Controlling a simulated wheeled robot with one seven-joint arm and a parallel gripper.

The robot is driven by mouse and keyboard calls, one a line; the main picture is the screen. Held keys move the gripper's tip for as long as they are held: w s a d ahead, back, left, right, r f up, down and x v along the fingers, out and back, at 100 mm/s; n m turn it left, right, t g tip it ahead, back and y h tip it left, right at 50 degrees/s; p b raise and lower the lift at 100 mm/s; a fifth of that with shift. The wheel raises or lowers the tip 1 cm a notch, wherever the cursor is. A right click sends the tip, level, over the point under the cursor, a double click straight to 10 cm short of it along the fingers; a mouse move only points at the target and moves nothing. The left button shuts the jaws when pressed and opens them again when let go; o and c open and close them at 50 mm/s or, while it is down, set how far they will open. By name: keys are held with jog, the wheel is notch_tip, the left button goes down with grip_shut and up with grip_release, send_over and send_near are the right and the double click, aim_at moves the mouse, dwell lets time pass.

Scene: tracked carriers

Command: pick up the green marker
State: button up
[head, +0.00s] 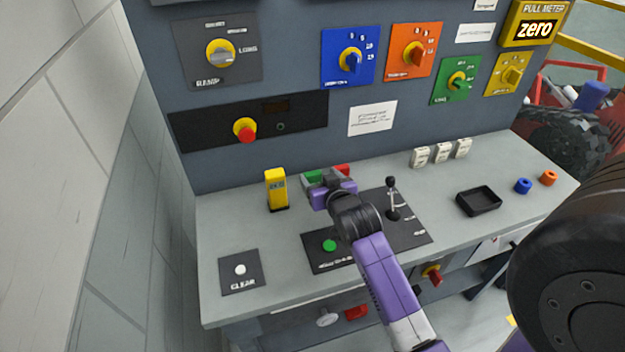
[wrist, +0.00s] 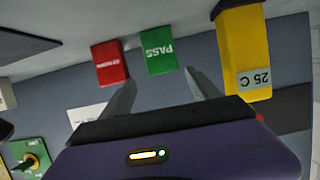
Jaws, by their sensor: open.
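The green marker (wrist: 158,50), a small block with white "PASS" lettering, stands on the bench in the wrist view. The red marker (wrist: 110,63) stands beside it, to its left in that view. In the head view the green marker (head: 315,176) is partly hidden behind my gripper (head: 328,187). In the wrist view my gripper (wrist: 160,92) is open and empty. Its two fingers point toward the green marker, which lies between their lines and beyond the tips. I see no contact.
A yellow meter-like block (head: 276,189) stands on the bench left of my gripper, and a black joystick (head: 392,198) stands to its right. A black tray (head: 479,201) and several white blocks lie further right. The control panel (head: 300,146) rises behind.

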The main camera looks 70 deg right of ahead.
aim_at(312, 172)
jog(key=shift+w+a+p+x, duration=0.15)
jog(key=shift+p+x, duration=0.15)
jog(key=shift+x, duration=1.5)
jog(key=shift+w+a+p+x, duration=0.15)
jog(key=shift+p+x, duration=0.15)
jog(key=shift+x, duration=1.5)
jog(key=shift+f, duration=0.2)
jog(key=c, duration=1.3)
jog(key=shift+c, duration=0.7)
jog(key=shift+r, duration=0.1)
